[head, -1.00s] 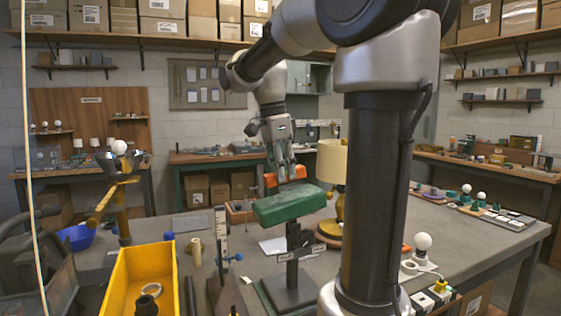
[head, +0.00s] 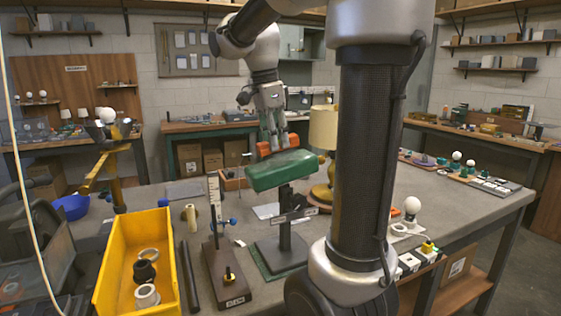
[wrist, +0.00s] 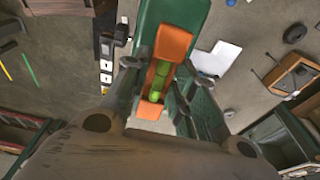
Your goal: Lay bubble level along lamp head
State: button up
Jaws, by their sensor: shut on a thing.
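The lamp head (head: 283,172) is a long green block on a dark stand, lying slightly tilted across the head view. It also shows beneath the level in the wrist view (wrist: 177,12). The bubble level (head: 263,149) is an orange bar with a green vial, which shows in the wrist view (wrist: 172,45). My gripper (head: 277,144) is shut on the level, its fingers on both sides of it. The level runs roughly lengthwise along the lamp head, turned slightly in the wrist view. I cannot tell whether its underside touches the lamp head; the contact is hidden.
A cream-shaded lamp (head: 323,128) stands close behind the lamp head. A yellow bin (head: 112,265) with rings is at the front left. An upright ruler (head: 214,200) on a wooden base stands left of the stand.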

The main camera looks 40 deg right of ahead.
jog(key=shift+d+f, duration=0.15)
jog(key=shift+f, duration=0.55)
jog(key=shift+d+f, duration=0.1)
jog(key=shift+f, duration=0.55)
dwell(1.8)
jog(key=o, duration=1.1)
jog(key=r, duration=0.4)
jog(key=a+r, duration=0.1)
jog(key=r, duration=0.3)
jog(key=a+r, duration=0.1)
jog(key=r, duration=0.3)
jog(key=shift+w, duration=0.2)
jog(key=s+a+f+n+t+y, duration=0.1)
jog(key=s+a+f+n+t, duration=0.1)
jog(key=s+f+n, duration=0.5)
jog(key=s+a+f+n+t+y, duration=0.1)
jog(key=s+a+f+n, duration=0.3)
jog(key=s+f+n, duration=0.4)
notch_tip(320, 180, down, 3)
jog(key=n+t, duration=0.1)
jog(key=n, duration=0.4)
jog(key=shift+r+n+t, duration=0.2)
jog(key=shift+n+t, duration=0.2)
